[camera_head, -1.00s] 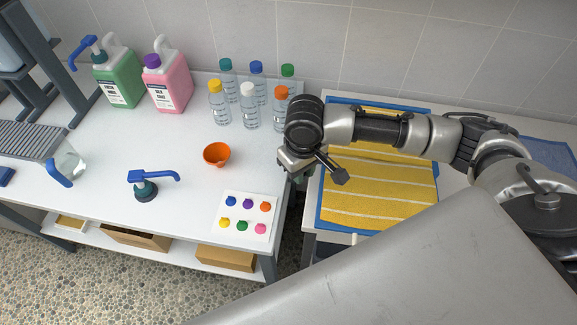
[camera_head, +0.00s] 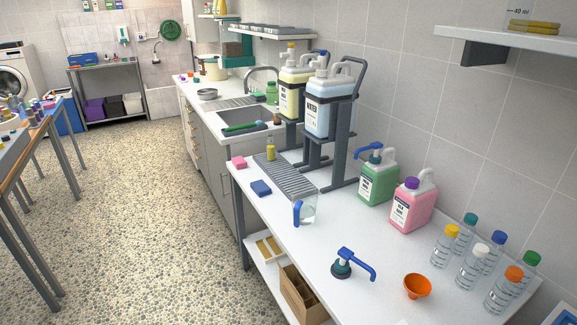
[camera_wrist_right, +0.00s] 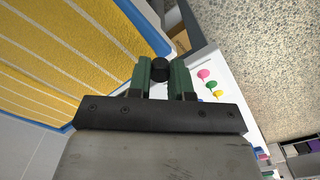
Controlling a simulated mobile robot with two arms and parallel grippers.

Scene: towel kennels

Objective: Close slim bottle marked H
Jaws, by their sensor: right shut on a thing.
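My right gripper (camera_wrist_right: 161,72) is shut on a small black round thing, a black cap by its look (camera_wrist_right: 160,69), held between its green fingers in the right wrist view. A small slim bottle (camera_head: 270,149) with yellow-green content stands at the far end of the grey ribbed drainer in the head view. Its mark and top are too small to read, so I cannot tell whether it is the one marked H. Neither of my grippers shows in the head view.
A yellow striped towel (camera_wrist_right: 62,45) and coloured caps (camera_wrist_right: 205,74) show near my right gripper.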

